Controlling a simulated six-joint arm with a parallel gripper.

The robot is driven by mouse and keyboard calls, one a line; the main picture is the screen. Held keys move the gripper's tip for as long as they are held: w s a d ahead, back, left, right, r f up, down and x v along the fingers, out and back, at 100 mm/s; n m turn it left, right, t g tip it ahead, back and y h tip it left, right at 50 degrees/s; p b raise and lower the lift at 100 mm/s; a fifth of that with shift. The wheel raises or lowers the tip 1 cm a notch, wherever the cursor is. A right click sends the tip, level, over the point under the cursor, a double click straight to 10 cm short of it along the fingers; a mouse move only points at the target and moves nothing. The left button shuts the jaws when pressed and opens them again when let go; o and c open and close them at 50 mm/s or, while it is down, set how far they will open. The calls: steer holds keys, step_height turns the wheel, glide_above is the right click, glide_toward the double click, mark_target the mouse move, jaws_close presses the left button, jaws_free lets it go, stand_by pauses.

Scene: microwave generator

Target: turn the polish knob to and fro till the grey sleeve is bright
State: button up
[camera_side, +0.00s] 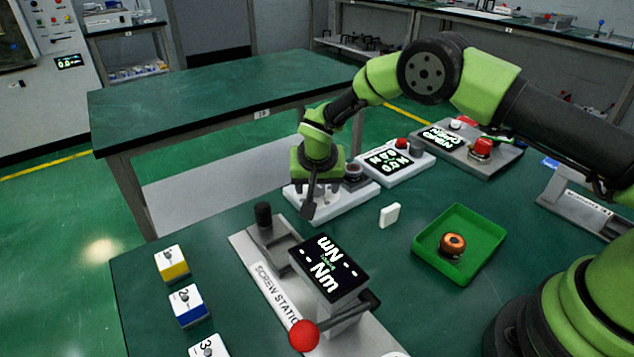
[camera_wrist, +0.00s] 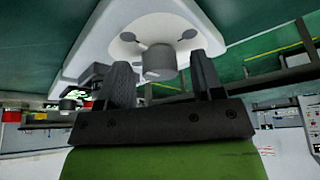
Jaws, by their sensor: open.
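My gripper (camera_side: 316,198) points down over the left part of a white station (camera_side: 345,214) in the side view. In the wrist view its two dark fingers (camera_wrist: 161,68) are apart, with a short grey cylinder (camera_wrist: 158,62) showing between them. The cylinder stands in a round pale recess with two small dark discs on stalks; it may be the grey sleeve, and it looks dull. I cannot tell whether the fingers touch it. A dark round knob (camera_side: 353,170) sits at the station's right end, beside the gripper; I cannot read a label on it.
A screw station (camera_side: 262,262) with a red-balled lever (camera_side: 304,335) stands in front. A white block (camera_side: 389,215) and a green tray (camera_side: 424,246) holding an orange-and-black part (camera_side: 452,245) lie to the right. A white display unit (camera_side: 398,178) stands close behind. Numbered blocks line the left edge.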

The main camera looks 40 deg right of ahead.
steer(key=v, duration=0.9)
steer(key=shift+s+r, duration=0.15)
steer(key=shift+r, duration=0.2)
steer(key=shift+a, duration=0.15)
steer(key=x, duration=1)
steer(key=shift+r, duration=0.1)
steer(key=c, duration=0.9)
